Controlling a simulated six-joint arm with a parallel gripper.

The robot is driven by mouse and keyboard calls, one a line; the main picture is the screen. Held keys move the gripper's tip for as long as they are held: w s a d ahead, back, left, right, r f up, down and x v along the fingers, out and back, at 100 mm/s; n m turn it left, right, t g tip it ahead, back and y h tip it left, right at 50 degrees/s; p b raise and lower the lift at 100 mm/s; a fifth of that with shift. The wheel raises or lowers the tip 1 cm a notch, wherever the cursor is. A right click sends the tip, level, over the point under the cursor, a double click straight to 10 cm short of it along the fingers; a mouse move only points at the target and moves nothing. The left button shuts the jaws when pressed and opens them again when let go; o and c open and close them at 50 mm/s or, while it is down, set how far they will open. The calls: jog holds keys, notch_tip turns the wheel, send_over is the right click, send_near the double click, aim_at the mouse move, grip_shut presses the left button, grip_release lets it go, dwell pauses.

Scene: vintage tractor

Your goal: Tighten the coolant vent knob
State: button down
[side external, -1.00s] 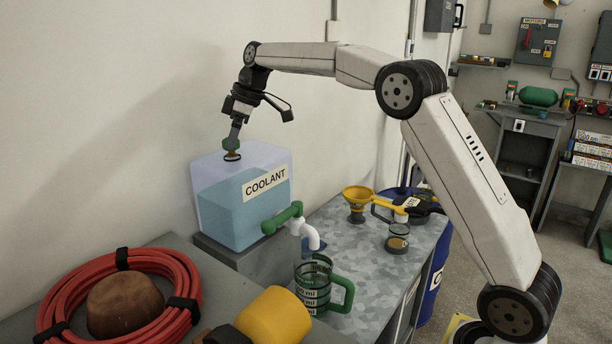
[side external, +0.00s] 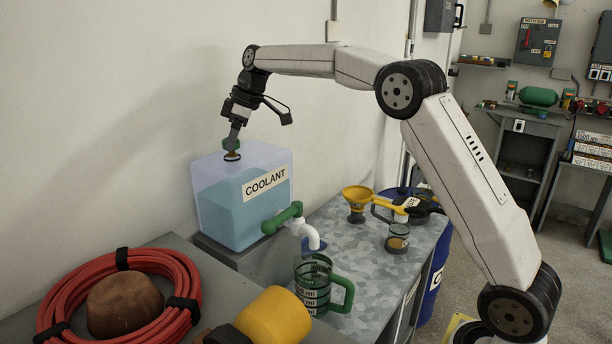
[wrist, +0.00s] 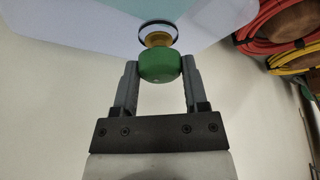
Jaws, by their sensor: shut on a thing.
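The coolant tank (side external: 225,210) is a translucent box partly filled with blue liquid, with a COOLANT label (side external: 265,182). The green vent knob (side external: 231,144) sits on its top, above a brass stem. In the wrist view the green knob (wrist: 159,66) is between my fingers, with the brass stem (wrist: 158,39) and a dark ring beyond it at the tank. My gripper (side external: 233,138) points down from above and is shut on the knob; in the wrist view my gripper (wrist: 158,70) has a finger on each side of it.
A green-handled tap (side external: 290,216) projects from the tank's front above a green measuring jug (side external: 315,285). A yellow funnel (side external: 358,198) and a small jar (side external: 397,238) stand on the bench. A red hose coil (side external: 185,275) lies front left. The wall is close behind the tank.

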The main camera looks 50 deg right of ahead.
jog(key=shift+m, duration=0.4)
jog(key=m+t+h, duration=0.1)
jog(key=m, duration=0.2)
jog(key=shift+a+r, duration=0.1)
jog(key=shift+a, duration=0.05)
jog(key=m+h, duration=0.2)
jog(key=m, duration=0.3)
jog(key=shift+a, duration=0.1)
jog(key=m+h, duration=0.1)
jog(key=m, duration=0.3)
jog(key=shift+a+m+h, duration=0.15)
jog(key=shift+m+h, duration=0.25)
jog(key=m, duration=0.2)
jog(key=m+g+h, duration=0.1)
jog(key=m, duration=0.1)
jog(key=shift+w+r+m, duration=0.1)
jog(key=shift+w+m, duration=0.05)
jog(key=shift+m, duration=0.25)
jog(key=shift+g+h, duration=0.3)
jog(key=shift+c, duration=1.2)
grip_release()
jog(key=shift+o, duration=0.7)
